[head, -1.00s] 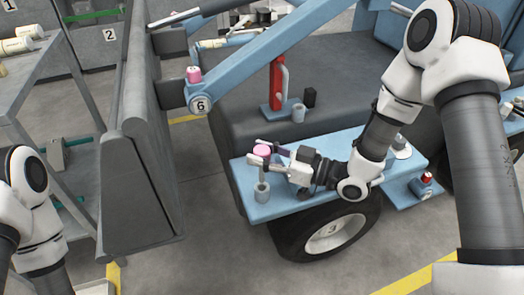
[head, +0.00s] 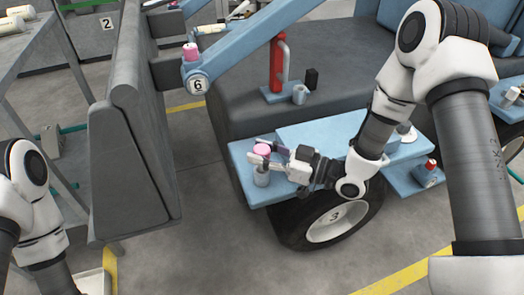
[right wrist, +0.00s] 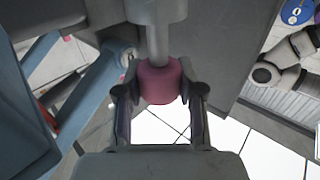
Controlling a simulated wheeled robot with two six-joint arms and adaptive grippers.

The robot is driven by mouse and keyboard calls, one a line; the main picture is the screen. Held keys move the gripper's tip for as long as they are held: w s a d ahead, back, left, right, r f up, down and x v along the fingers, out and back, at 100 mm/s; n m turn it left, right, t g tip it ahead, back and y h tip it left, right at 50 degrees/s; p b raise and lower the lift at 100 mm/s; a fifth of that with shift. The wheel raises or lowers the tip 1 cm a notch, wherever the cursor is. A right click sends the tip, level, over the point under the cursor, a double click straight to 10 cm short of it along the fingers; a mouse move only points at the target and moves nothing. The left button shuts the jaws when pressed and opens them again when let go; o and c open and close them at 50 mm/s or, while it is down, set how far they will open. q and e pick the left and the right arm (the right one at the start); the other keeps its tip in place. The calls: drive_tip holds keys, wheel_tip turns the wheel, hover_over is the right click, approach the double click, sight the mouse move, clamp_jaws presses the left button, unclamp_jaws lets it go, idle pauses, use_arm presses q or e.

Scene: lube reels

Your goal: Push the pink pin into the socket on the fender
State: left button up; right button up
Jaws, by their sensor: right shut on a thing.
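The pink pin (head: 263,150) has a pink head and a grey shaft. My right gripper (head: 256,150) is shut on the head, above the fender's left end. In the right wrist view the pink head (right wrist: 158,82) sits between both fingers. The thin shaft runs from it to a wider grey cylinder, which looks like the socket (right wrist: 156,8). The socket (head: 261,178) is a short upright grey cylinder on the light-blue fender (head: 320,134), directly under the pin. How deep the shaft sits is hidden. My left arm shows at the left edge; its gripper is out of view.
Another pink-capped part (head: 190,51) stands on the blue boom by the 6 label. A red post with a grey handle (head: 277,65) stands behind the fender. A dark grey bumper (head: 135,130) rises to the left. A wheel (head: 335,220) is under the fender.

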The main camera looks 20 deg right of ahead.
drive_tip(key=o, duration=1.2)
drive_tip(key=shift+o, duration=0.2)
drive_tip(key=v, duration=1.2)
